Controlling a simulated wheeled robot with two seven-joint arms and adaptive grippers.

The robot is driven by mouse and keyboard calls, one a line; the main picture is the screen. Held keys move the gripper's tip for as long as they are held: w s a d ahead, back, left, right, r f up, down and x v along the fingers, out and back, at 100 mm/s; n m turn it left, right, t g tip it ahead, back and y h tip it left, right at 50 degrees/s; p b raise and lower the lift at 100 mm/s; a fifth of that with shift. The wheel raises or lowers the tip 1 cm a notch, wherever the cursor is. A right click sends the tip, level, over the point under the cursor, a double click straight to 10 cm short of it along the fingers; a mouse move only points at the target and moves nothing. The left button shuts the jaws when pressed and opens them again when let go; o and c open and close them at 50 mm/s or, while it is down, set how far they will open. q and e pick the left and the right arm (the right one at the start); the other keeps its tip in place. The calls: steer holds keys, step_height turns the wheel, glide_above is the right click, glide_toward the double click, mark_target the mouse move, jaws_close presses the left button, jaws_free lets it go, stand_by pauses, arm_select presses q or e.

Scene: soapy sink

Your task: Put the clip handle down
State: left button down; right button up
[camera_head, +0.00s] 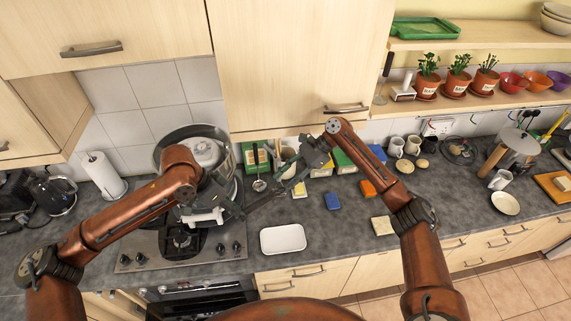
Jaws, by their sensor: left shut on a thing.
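My right gripper (297,178) is a little farther back and to the right, near the small containers by the wall. Its fingers are too small and overlapped to show whether they are open or shut.
The hob (182,255) bears a large round pan (173,138), partly hidden by my left arm. A white tray (283,239) lies at the front edge. A blue sponge (333,201) and orange sponge (367,188) lie to the right. Bare counter (345,228) lies before them.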

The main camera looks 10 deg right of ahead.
mark_target(271, 195)
steer(key=a+r+n, duration=0.1)
steer(key=a+r, duration=0.2)
steer(key=r, duration=0.6)
arm_select(q)
steer(key=shift+a, duration=0.1)
steer(key=shift+d, duration=0.25)
arm_select(e)
steer(key=s+d+r+n+g+y, duration=0.1)
steer(key=s+d+r+g+y, duration=0.1)
steer(key=s+r+g+y, duration=0.25)
arm_select(q)
steer(key=shift+a, duration=0.1)
arm_select(e)
steer(key=shift+h, duration=0.95)
steer(key=f, duration=0.5)
steer(key=s+f, duration=0.1)
steer(key=f, duration=0.1)
steer(key=shift+d+f, duration=0.15)
steer(key=shift+f, duration=0.15)
arm_select(q)
steer(key=shift+s+a, duration=0.1)
steer(key=shift+a, duration=0.05)
arm_select(e)
steer(key=shift+t, duration=0.25)
steer(key=x, duration=0.7)
steer(key=shift+s+r, duration=0.1)
steer(key=shift+r, duration=0.2)
steer(key=shift+a+f, duration=0.25)
steer(key=shift+s+a, duration=0.1)
steer(key=shift+c, duration=0.5)
